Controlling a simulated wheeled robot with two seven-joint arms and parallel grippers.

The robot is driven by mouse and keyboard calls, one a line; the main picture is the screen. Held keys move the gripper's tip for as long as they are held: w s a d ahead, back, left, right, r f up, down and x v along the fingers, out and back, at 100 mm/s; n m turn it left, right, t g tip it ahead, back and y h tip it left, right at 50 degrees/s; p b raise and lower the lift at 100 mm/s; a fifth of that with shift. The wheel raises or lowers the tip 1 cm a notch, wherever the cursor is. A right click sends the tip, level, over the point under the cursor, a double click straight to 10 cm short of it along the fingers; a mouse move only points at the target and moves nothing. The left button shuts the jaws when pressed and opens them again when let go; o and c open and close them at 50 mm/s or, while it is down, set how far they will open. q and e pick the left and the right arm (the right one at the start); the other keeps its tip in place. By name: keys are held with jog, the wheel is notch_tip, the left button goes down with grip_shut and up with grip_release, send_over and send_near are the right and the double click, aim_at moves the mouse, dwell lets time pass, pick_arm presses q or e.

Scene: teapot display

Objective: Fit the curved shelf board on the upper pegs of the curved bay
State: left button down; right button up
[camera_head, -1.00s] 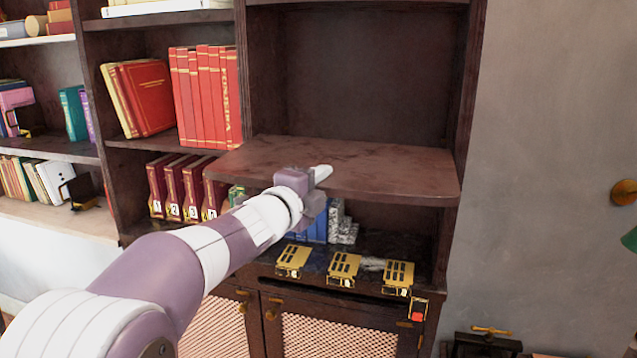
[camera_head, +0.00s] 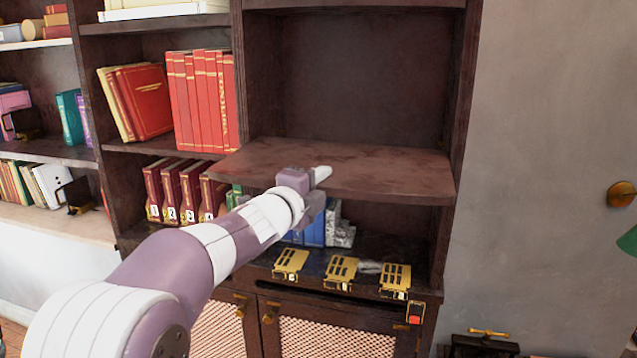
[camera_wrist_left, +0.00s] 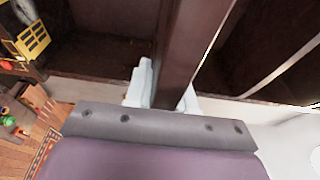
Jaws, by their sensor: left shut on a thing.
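The curved shelf board (camera_head: 385,172) is a dark reddish-brown slab with a rounded front edge. It lies roughly level inside the curved bay (camera_head: 360,75), with its front edge sticking out past the bay's side walls. My left gripper (camera_head: 318,180) is shut on the board's front edge, left of its middle. In the left wrist view the board (camera_wrist_left: 190,45) runs edge-on between the pale fingers of the gripper (camera_wrist_left: 165,95). The upper pegs are hidden, so I cannot tell whether the board touches them. My right gripper is not in view.
Below the board are blue books (camera_head: 316,228) and several brass pieces (camera_head: 341,270) on the lower ledge. Red books (camera_head: 203,100) fill the bay at left. The space above the board is empty. A brass knob (camera_head: 620,193) is on the right wall.

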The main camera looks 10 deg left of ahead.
aim_at(340, 150)
pick_arm(q)
jog(key=shift+w+d+r+p, duration=0.15)
jog(key=shift+w+p, duration=0.3)
jog(key=shift+w, duration=0.75)
jog(key=shift+w+a+r+p, duration=0.1)
jog(key=shift+w+p, duration=0.3)
jog(key=shift+w, duration=0.75)
jog(key=shift+a+p+x, duration=0.2)
jog(key=shift+p+x, duration=0.3)
jog(key=shift+x, duration=0.45)
jog(key=shift+a+p+x, duration=0.25)
jog(key=shift+p+x, duration=0.25)
jog(key=shift+x, duration=0.45)
jog(key=shift+a+p+x, duration=0.15)
jog(key=shift+p+x, duration=0.4)
jog(key=shift+x, duration=0.2)
jog(key=shift+a+p+x, duration=0.2)
jog(key=shift+p+x, duration=0.3)
jog(key=shift+x, duration=0.3)
jog(key=shift+w+p, duration=1.3)
jog(key=shift+w, duration=0.25)
jog(key=shift+a+p+x, duration=0.15)
jog(key=shift+p+x, duration=0.3)
jog(key=shift+x, duration=0.25)
jog(key=shift+a+p+x, duration=0.15)
jog(key=shift+p+x, duration=0.25)
jog(key=shift+x, duration=0.3)
